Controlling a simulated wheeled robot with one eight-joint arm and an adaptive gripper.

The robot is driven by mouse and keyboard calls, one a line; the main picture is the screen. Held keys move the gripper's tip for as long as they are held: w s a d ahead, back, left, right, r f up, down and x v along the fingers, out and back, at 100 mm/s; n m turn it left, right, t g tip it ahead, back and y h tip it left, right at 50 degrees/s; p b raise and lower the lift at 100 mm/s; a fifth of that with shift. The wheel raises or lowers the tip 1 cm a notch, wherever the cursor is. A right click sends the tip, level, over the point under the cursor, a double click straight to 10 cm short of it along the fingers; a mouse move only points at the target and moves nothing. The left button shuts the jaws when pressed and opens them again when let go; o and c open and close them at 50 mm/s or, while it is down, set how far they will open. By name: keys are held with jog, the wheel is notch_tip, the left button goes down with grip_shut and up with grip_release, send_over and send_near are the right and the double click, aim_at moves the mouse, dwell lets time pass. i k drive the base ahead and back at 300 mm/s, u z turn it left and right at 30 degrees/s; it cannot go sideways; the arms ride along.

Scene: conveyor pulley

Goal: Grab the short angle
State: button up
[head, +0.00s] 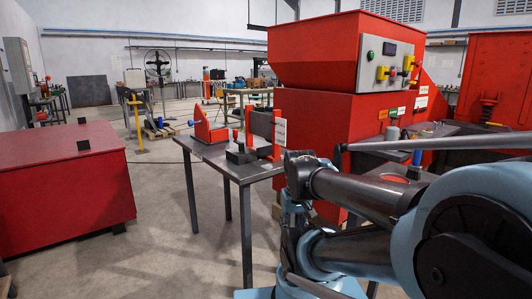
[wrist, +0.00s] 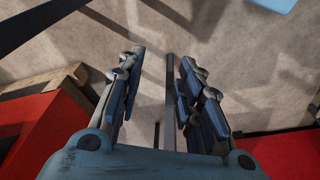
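In the wrist view my gripper (wrist: 160,62) points down at the floor, its two fingers spread apart. A narrow grey bar (wrist: 170,85) runs lengthwise in the gap between them. I cannot tell whether it is the short angle or a part of the table, and no finger is seen closed on it. In the head view a small dark metal piece (head: 240,155) lies on the grey table (head: 258,173). I cannot tell whether this is the short angle. My arm covers the right part of the head view, and I cannot make out the gripper there.
A red bracket (head: 205,128) stands on the table's left part, and a red upright (head: 277,135) on its right. A large red machine (head: 318,108) stands behind. A red cabinet (head: 65,190) is at the left. The floor (head: 165,215) between cabinet and table is clear.

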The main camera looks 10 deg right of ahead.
aim_at(264, 151)
jog(key=k, duration=1.3)
jog(key=u, duration=0.35)
jog(key=i, duration=1.8)
jog(key=z, duration=0.55)
